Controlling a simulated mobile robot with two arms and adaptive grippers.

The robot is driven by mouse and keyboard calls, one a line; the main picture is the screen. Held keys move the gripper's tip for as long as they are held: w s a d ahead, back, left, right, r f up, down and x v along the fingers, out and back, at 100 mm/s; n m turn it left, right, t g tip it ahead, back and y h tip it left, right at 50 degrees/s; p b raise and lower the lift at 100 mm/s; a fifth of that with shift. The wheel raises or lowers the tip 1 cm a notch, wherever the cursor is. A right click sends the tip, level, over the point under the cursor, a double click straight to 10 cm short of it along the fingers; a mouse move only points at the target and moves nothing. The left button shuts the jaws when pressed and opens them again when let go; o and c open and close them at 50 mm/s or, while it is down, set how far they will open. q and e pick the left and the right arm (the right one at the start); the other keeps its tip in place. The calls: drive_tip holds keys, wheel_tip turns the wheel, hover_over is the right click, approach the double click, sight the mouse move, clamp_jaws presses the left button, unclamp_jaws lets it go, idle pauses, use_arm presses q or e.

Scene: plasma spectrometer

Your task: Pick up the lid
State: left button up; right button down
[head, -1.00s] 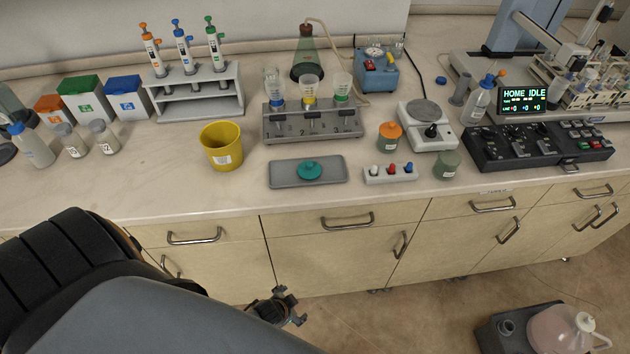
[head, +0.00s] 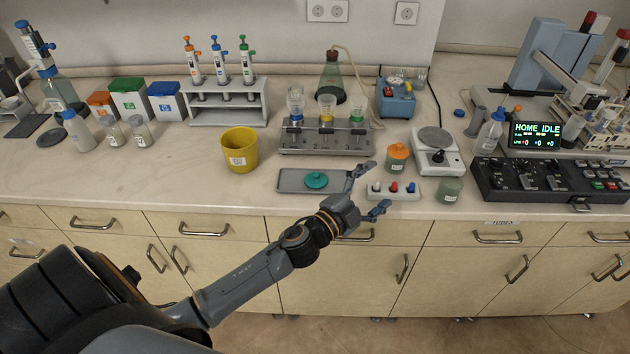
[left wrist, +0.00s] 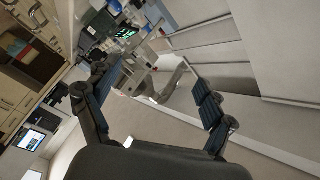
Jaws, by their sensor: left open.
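A teal round lid with a knob (head: 316,180) lies on a grey shallow tray (head: 288,187) near the counter's front edge. My left gripper (head: 373,190) is open and empty, to the right of the lid in the head view and apart from it. Its fingers point right, by the front edge near a small block with coloured knobs. The left wrist view shows the two spread fingers (left wrist: 150,82) with nothing between them; I cannot make out the lid there. A greenish jar (head: 450,190) stands farther right. My right gripper is not in view.
A white block with coloured knobs (head: 393,189) stands right of the tray. An orange-lidded jar (head: 397,158), a stirrer plate (head: 434,150), a filter rack (head: 325,138) and a yellow bucket (head: 239,150) stand around.

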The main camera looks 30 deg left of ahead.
use_arm(q)
drive_tip(key=d+r+m+g+h, duration=0.3)
drive_tip(key=d+r+m+h, duration=0.35)
drive_tip(key=m, duration=0.25)
drive_tip(key=m+g+y, duration=1.1)
drive_tip(key=y, duration=0.1)
approach(315, 174)
drive_tip(key=x, duration=0.1)
drive_tip(key=p+x, duration=0.1)
drive_tip(key=x, duration=0.1)
drive_tip(key=shift+w+d+f, duration=0.1)
drive_tip(key=shift+w+f, duration=0.05)
drive_tip(key=shift+w, duration=0.15)
drive_tip(key=shift+w+f, duration=0.2)
drive_tip(key=shift+f, duration=0.35)
drive_tip(key=shift+f+p, duration=0.3)
drive_tip(key=shift+p, duration=0.2)
drive_tip(key=p+x, duration=0.1)
drive_tip(key=x, duration=0.2)
drive_tip(key=shift+f+p, duration=0.3)
drive_tip(key=shift+f, duration=0.05)
drive_tip(key=shift+w+f, duration=0.15)
drive_tip(key=shift+f, duration=0.35)
drive_tip(key=c, duration=0.9)
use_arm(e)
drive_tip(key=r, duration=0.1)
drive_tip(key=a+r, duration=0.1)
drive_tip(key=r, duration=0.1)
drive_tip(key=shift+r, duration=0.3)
